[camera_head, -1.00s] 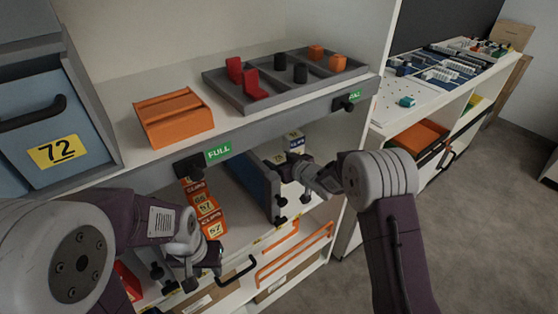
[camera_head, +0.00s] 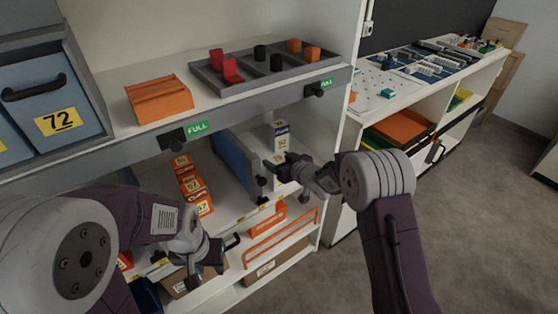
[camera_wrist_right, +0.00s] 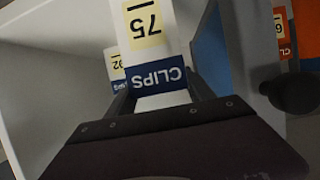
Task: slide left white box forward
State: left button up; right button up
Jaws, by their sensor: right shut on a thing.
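White boxes with blue bands and yellow labels (camera_head: 281,132) stand in the lower shelf compartment, right of the blue divider (camera_head: 236,163). In the right wrist view a white CLIPS box marked 75 (camera_wrist_right: 150,35) is between the fingers of my right gripper (camera_wrist_right: 160,98); its marking appears upside down. Another white box (camera_wrist_right: 117,66) shows partly behind it. In the head view my right gripper (camera_head: 287,171) reaches to the front of the white boxes and partly hides them. My left gripper (camera_head: 222,252) hangs in front of the lower shelves, apart from the boxes; its jaw opening is unclear.
Orange CLIPS boxes (camera_head: 193,184) stand left of the divider. Above, the upper shelf holds an orange box (camera_head: 158,98) and a grey tray (camera_head: 225,89) with coloured pieces. An orange-railed drawer (camera_head: 283,240) lies below. Open floor (camera_head: 475,210) is at the right.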

jog(key=shift+f, duration=0.1)
jog(key=o, duration=1.7)
jog(key=shift+w, duration=0.1)
jog(key=p+v, duration=0.1)
jog(key=v, duration=0.8)
